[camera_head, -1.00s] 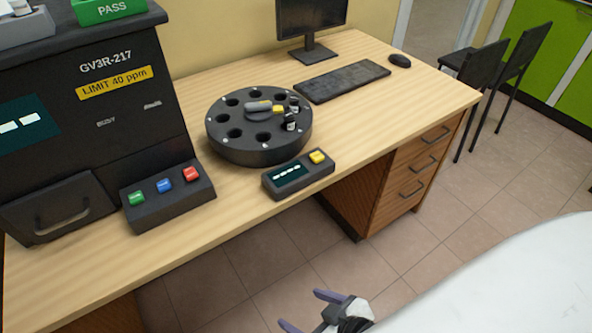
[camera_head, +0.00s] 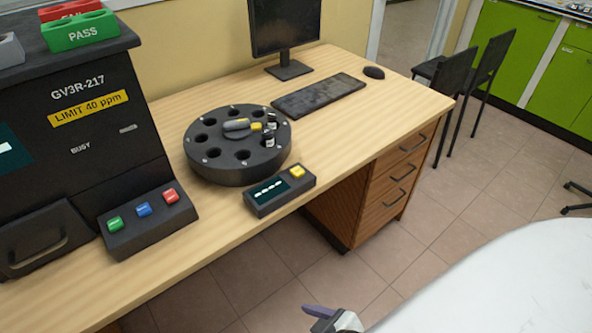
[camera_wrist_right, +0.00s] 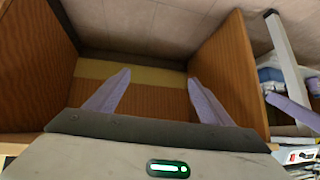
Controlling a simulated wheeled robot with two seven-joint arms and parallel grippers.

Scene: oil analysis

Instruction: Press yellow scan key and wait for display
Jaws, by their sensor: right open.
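The yellow scan key (camera_head: 297,172) sits on a small dark handheld-size box (camera_head: 279,190) at the desk's front edge in the head view. The box's display shows several white dashes. My right gripper (camera_head: 325,325) is at the bottom of the head view, partly cut off, below and in front of the desk and apart from the key. In the right wrist view my right gripper (camera_wrist_right: 157,88) is open and empty, with its two purple fingers spread before the desk's wooden knee space. My left gripper is not in view.
A black round carousel (camera_head: 238,160) with vials stands behind the box. The dark analyser (camera_head: 85,130) with its green, blue and red button panel (camera_head: 148,222) is at left. A monitor (camera_head: 285,30), keyboard (camera_head: 318,95) and mouse (camera_head: 374,72) are behind. Drawers (camera_head: 395,170) front the desk's right end.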

